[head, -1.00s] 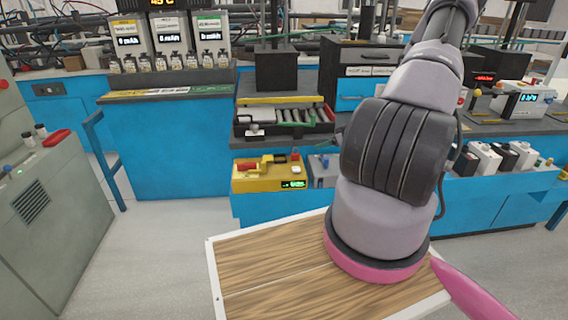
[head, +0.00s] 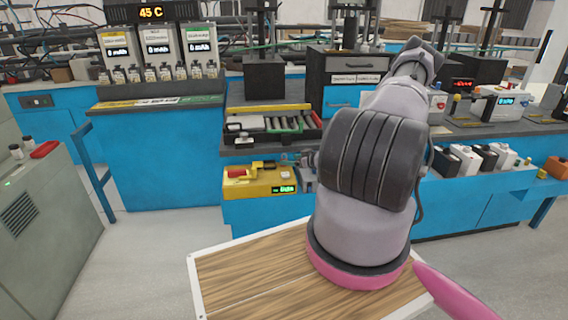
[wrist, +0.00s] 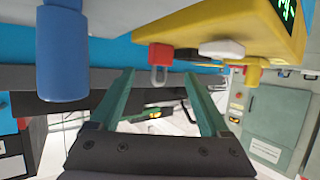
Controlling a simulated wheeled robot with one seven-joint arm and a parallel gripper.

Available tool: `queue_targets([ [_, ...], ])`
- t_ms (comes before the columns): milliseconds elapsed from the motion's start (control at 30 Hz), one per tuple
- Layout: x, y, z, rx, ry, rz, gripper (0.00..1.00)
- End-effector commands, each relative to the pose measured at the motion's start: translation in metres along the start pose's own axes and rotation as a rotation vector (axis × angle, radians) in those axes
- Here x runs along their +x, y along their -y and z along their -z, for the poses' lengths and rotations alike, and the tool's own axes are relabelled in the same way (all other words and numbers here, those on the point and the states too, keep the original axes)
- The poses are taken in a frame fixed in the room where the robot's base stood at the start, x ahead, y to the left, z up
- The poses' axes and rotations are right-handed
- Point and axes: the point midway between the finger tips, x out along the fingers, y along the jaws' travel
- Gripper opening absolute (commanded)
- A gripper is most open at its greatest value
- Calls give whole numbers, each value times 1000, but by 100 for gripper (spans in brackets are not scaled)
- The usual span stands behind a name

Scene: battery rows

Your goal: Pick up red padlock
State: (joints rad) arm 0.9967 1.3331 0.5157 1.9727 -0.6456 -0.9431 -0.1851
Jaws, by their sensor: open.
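In the wrist view the red padlock (wrist: 161,54) sits at the lower edge of the yellow device (wrist: 230,24), with its pale shackle hanging down in the picture. My gripper (wrist: 159,74) is open, with its two green fingers spread. The padlock shows between the fingertips, and the gap looks empty. I cannot tell how far beyond the tips the padlock is. In the head view the yellow device (head: 262,182) stands on the blue bench, with a red part on its left; I cannot tell if that is the padlock. The fingers are hidden there.
A blue cylinder (wrist: 62,52) is close to the left finger in the wrist view. A white knob (wrist: 221,48) is right of the padlock. In the head view a tray of batteries (head: 272,128) stands behind the device, and a grey cabinet (head: 40,215) at left. Floor between is clear.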

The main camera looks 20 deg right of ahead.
Motion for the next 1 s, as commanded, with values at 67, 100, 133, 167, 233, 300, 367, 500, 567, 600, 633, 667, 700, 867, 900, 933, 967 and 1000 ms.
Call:
queue_targets([
  [67,14,2,3,-1,0,2,80],
  [100,19,2,2,0,0,2,80],
  [133,23,2,2,0,0,2,80],
  [167,26,2,2,0,0,2,80],
  [233,30,2,2,0,0,1,80],
  [300,31,1,2,0,0,1,80],
  [367,31,1,2,0,0,0,80],
  [500,31,1,2,0,1,1,68],
  [567,31,1,2,0,1,1,46],
  [600,31,1,2,0,1,1,30],
  [633,31,1,2,1,1,1,19],
  [667,31,1,2,1,1,1,7],
  [700,31,1,2,1,1,1,0],
  [867,31,2,2,0,1,1,0],
  [900,30,2,2,0,1,1,0],
  [933,30,1,3,0,1,1,0],
  [967,30,1,4,0,1,1,0],
  [1000,30,1,5,0,0,1,0],
])
